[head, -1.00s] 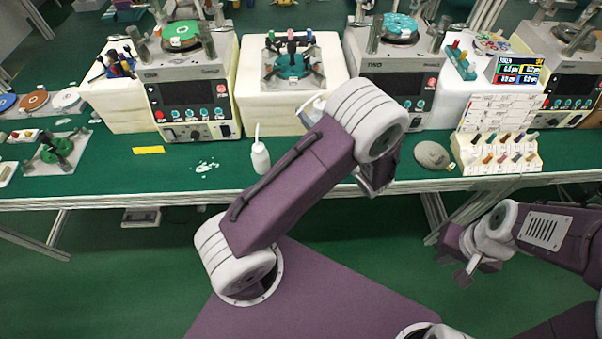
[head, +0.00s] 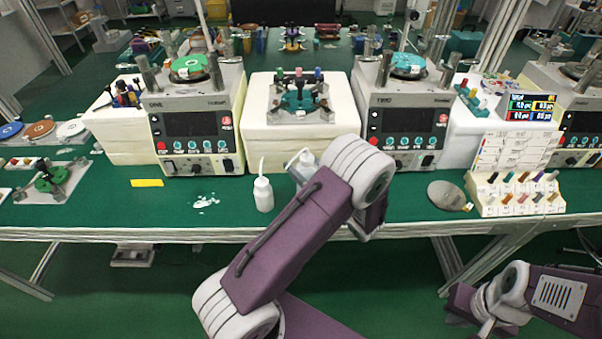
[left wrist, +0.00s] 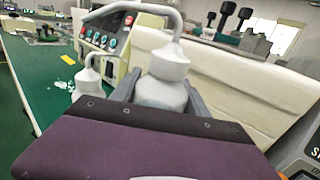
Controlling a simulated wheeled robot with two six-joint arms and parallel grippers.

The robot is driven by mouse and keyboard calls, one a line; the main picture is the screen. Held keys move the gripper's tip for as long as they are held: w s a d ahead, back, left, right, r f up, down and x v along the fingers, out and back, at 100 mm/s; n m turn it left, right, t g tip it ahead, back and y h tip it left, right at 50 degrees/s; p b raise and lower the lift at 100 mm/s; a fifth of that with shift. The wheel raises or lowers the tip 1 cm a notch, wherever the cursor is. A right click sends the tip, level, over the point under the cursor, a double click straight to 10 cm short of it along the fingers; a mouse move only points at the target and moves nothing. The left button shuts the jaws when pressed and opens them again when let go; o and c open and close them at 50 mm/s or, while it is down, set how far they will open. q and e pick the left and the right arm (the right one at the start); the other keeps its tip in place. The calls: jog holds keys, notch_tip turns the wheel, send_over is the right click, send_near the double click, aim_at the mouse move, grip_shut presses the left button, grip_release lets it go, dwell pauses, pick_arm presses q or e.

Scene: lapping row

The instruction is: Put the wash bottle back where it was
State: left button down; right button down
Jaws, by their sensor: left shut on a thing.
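A white wash bottle (head: 302,162) with a bent nozzle shows partly behind my left arm in the head view. In the left wrist view my left gripper (left wrist: 163,90) is shut on this bottle (left wrist: 166,70), with grey fingers on both sides. Its base is hidden, so I cannot tell whether it touches the table. A second, similar bottle (head: 263,195) stands upright on the green table just to its left; it also shows in the left wrist view (left wrist: 86,82). My right gripper (head: 475,316) is low at the right, off the table's front; its opening is unclear.
Lapping machines (head: 193,125) (head: 407,115) flank a white block (head: 297,118) bearing a teal fixture. A grey disc (head: 448,195) and a sample rack (head: 520,195) lie to the right. White spots (head: 206,202) and a yellow strip (head: 147,183) lie on the left, with bare table around them.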

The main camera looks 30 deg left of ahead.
aim_at(301, 171)
pick_arm(q)
notch_tip(301, 171, down, 3)
jog(key=shift+r, duration=0.1)
jog(key=shift+w, duration=0.1)
jog(key=c, duration=0.6)
grip_release()
jog(key=shift+o, duration=0.2)
jog(key=shift+r, duration=0.15)
jog(key=v, duration=1.2)
